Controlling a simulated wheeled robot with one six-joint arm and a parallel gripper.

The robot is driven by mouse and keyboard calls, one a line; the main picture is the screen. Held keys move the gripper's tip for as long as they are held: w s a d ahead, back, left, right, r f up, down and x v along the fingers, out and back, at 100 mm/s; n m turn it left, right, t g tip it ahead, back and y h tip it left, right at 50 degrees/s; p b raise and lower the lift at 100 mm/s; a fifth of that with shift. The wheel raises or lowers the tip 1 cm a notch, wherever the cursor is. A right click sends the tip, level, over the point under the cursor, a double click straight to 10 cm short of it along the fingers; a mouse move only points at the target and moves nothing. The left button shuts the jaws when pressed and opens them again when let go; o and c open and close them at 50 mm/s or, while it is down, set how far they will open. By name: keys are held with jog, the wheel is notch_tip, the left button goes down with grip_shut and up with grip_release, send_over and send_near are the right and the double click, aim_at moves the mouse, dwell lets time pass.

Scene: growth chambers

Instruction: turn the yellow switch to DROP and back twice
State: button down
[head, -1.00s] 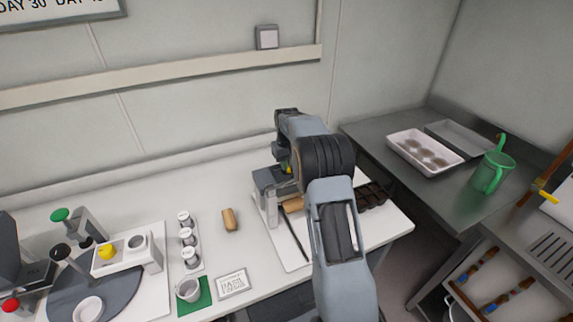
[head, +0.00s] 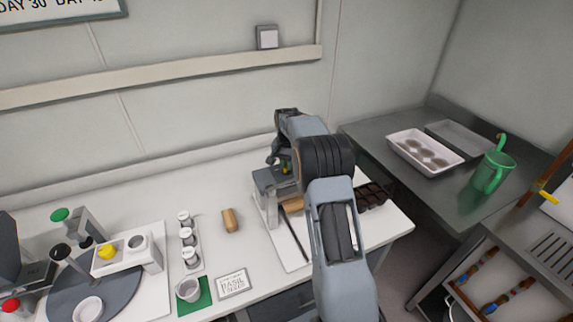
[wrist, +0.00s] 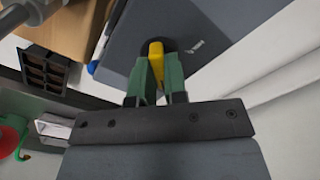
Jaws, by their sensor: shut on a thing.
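The yellow switch (wrist: 156,62) stands on a dark round base on top of a grey-blue box (wrist: 215,25). My gripper (wrist: 157,75) has its two green fingers shut on the switch, one on each side, in the wrist view. A small white mark lies beside the dark base, too small to read. In the head view the box (head: 268,178) is at the back of the white bench, and my gripper (head: 285,167) is above it, partly hidden by my arm. The switch is barely visible there.
A dark cell tray (head: 372,195) is right of the box, and a wooden block (head: 230,220) to its left. Small jars and a white holder with another yellow knob (head: 106,251) are further left. A steel counter bears a white tray (head: 425,162) and green jug (head: 493,172).

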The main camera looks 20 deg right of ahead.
jog(key=shift+m, duration=0.3)
dwell(0.4)
jog(key=c, duration=1.1)
grip_release()
jog(key=shift+c, duration=0.2)
notch_tip(320, 180, up, 14)
jog(key=shift+b, duration=0.3)
